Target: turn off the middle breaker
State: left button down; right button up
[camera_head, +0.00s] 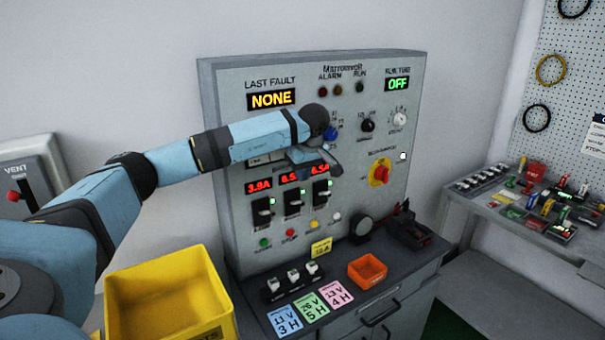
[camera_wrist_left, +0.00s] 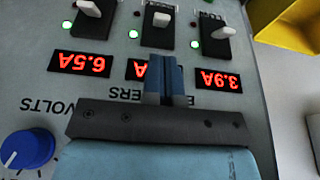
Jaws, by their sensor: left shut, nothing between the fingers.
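The middle breaker (camera_head: 293,203) is a black switch with a white lever on the grey panel, between two like breakers, one on the left (camera_head: 263,212) and one on the right (camera_head: 321,191). In the left wrist view, which is upside down, the middle breaker (camera_wrist_left: 159,20) has a lit green light beside it. My left gripper (camera_head: 333,167) is shut and empty, in front of the panel above the breaker row. In the left wrist view its fingertips (camera_wrist_left: 168,62) overlap the middle red display, just short of the middle breaker. My right gripper is not in view.
Red displays sit above the breakers; the left one (camera_head: 258,185) reads 3.9A. A blue knob (camera_head: 331,133) and a red-yellow rotary switch (camera_head: 380,172) are nearby. A yellow bin (camera_head: 165,262) stands at lower left, an orange tray (camera_head: 367,270) on the bench below.

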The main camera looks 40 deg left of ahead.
aim_at(296, 201)
pick_arm(q)
jog(key=p+x, duration=0.1)
jog(key=x, duration=0.6)
jog(key=shift+a+f, duration=0.1)
jog(key=shift+f, duration=0.1)
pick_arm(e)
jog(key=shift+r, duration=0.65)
